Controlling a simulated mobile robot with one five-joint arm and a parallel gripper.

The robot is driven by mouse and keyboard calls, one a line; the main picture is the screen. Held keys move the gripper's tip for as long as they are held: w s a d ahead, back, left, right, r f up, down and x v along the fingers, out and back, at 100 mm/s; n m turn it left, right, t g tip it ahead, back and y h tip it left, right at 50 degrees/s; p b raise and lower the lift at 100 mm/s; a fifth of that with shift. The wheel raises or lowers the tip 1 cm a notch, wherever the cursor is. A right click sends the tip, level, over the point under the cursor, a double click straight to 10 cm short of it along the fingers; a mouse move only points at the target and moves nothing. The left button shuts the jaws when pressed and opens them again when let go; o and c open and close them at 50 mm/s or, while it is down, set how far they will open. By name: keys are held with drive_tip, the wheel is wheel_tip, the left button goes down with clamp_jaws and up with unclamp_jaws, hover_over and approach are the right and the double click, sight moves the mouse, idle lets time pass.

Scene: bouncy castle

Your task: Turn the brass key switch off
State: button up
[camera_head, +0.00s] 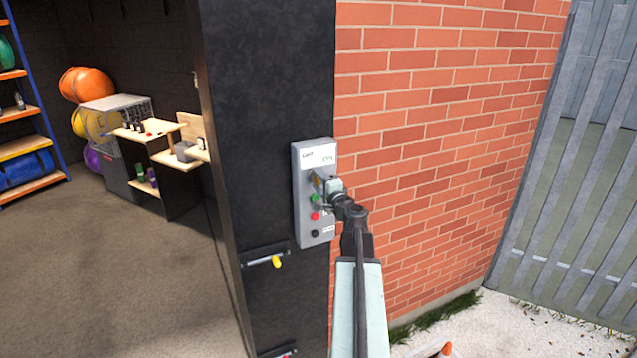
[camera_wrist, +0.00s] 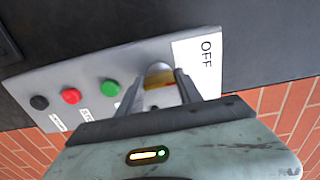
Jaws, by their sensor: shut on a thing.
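The brass key switch (camera_wrist: 160,78) is on a grey control box (camera_head: 316,222) fixed to a black pillar. In the wrist view its key sits between the two fingers of my gripper (camera_wrist: 163,90), which is shut on it. In the head view my gripper (camera_head: 324,186) reaches the upper middle of the box and partly hides the brass key (camera_head: 318,182). Which way the key is turned is hard to tell.
A green button (camera_wrist: 110,89), a red button (camera_wrist: 71,96) and a black button (camera_wrist: 39,102) sit in a row next to the switch. A yellow-handled latch (camera_head: 277,261) is lower on the pillar. A brick wall (camera_head: 440,130) stands to the right.

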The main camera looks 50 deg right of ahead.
drive_tip(key=o, duration=1.4)
drive_tip(key=v, duration=0.7)
drive_tip(key=shift+s+a, duration=0.15)
drive_tip(key=shift+s, duration=0.2)
